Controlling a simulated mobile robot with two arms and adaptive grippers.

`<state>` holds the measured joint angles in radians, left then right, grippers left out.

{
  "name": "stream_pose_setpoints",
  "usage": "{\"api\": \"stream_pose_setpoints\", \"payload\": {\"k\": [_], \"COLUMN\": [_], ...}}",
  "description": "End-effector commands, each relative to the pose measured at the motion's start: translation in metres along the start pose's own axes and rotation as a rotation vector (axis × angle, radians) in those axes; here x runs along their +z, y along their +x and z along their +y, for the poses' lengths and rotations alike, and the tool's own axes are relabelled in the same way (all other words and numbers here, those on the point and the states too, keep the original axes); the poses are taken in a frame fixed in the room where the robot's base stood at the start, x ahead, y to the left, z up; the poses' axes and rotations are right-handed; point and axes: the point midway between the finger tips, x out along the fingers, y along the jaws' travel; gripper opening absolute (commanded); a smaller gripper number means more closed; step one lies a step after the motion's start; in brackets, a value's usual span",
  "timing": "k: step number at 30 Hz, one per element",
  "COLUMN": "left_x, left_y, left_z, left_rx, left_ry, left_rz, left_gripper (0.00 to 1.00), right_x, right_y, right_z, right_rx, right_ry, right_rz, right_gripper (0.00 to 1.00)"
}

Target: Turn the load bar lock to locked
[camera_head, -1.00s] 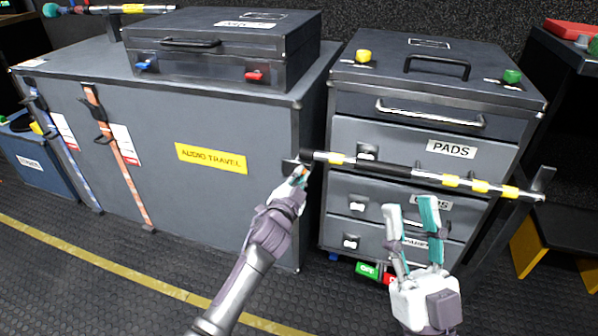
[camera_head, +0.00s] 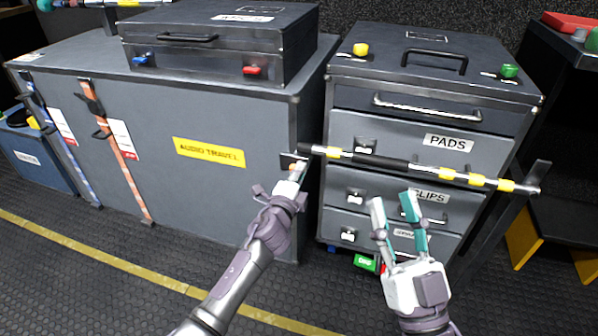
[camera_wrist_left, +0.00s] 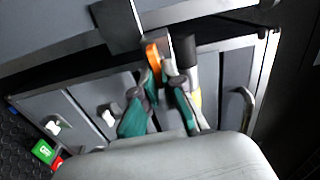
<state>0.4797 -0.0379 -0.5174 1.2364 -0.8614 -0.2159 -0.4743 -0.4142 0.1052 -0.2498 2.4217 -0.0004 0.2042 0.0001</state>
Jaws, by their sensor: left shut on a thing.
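The load bar (camera_head: 380,162), a dark and silver rod with yellow bands, lies across the front of the drawer cabinet. My left gripper (camera_head: 293,176) is at this end, just below the bar. In the left wrist view its teal fingers (camera_wrist_left: 163,88) are shut around a small orange piece (camera_wrist_left: 153,56), which looks like the lock's lever. The fingers partly hide it, and its setting cannot be read. My right gripper (camera_head: 395,203) is open and empty, below the middle of the bar.
The drawer cabinet (camera_head: 345,125) stands behind the bar, beside a large grey case (camera_head: 200,190) with a smaller case (camera_head: 220,50) on top. A green tag (camera_head: 366,262) is low by the cabinet. Open floor (camera_head: 120,255) lies in front.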

Motion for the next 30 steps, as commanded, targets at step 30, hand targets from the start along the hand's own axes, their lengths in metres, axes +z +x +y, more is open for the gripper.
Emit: {"api": "stream_pose_setpoints", "payload": {"k": [30], "left_x": [0.0006], "left_y": [0.0015], "left_z": [-0.0041], "left_rx": [-0.007], "left_ry": [0.06], "left_rz": [-0.001], "left_gripper": [0.33], "right_x": [0.0014], "right_y": [-0.0004], "right_z": [0.0004], "right_rx": [0.001], "right_ry": [0.0], "right_rz": [-0.009], "right_gripper": [0.4]}}
